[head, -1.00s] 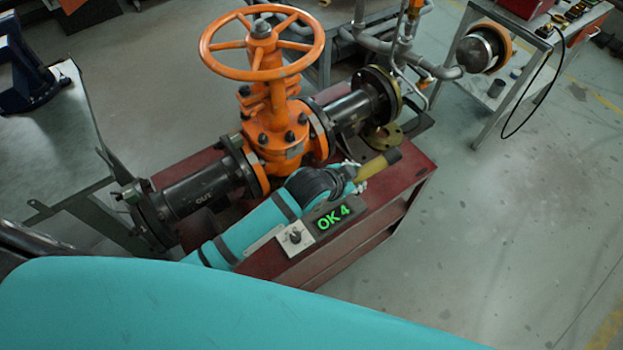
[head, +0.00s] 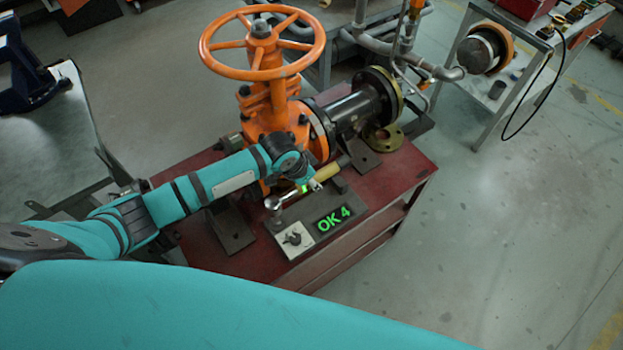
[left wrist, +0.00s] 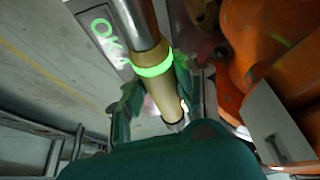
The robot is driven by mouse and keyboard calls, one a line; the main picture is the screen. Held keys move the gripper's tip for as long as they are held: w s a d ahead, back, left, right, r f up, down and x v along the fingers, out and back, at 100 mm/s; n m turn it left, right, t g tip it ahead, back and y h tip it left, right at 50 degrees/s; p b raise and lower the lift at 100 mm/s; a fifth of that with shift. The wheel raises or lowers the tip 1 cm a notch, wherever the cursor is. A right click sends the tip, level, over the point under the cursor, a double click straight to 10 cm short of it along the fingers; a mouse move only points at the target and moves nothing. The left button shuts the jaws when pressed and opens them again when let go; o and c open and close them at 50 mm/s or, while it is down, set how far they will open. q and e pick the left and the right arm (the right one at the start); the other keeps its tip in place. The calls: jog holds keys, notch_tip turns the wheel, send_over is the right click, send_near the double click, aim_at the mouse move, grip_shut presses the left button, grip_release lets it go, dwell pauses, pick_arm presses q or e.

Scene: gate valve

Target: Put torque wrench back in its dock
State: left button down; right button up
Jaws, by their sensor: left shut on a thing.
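The torque wrench has a silver head (head: 273,202), a bright shaft and a yellow handle (head: 327,171). My left gripper (head: 314,184) is shut around the handle near a glowing green ring. The left wrist view shows the yellow handle (left wrist: 163,95) between my left gripper's fingers (left wrist: 155,96). The dock (head: 283,220) is a dark plate on the red bench, with a lit "OK 4" display (head: 334,218) and a knob. The wrench lies along the dock's back side in the head view; I cannot tell whether it touches. My right gripper is not in view.
The orange gate valve (head: 270,105) with its handwheel (head: 262,42) and black pipe (head: 355,112) stands close behind the wrench. A brass flange ring (head: 383,138) lies on the red bench (head: 395,178). The floor to the right is clear.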

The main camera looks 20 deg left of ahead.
pick_arm(q)
jog(key=shift+r+p, duration=0.25)
jog(key=shift+p, duration=0.15)
jog(key=shift+f, duration=0.1)
jog(key=shift+f+b, duration=0.45)
jog(key=shift+f, duration=0.3)
jog(key=shift+f+b, duration=1.05)
jog(key=shift+f, duration=0.65)
jog(key=shift+f+b, duration=0.75)
jog(key=shift+f, duration=0.55)
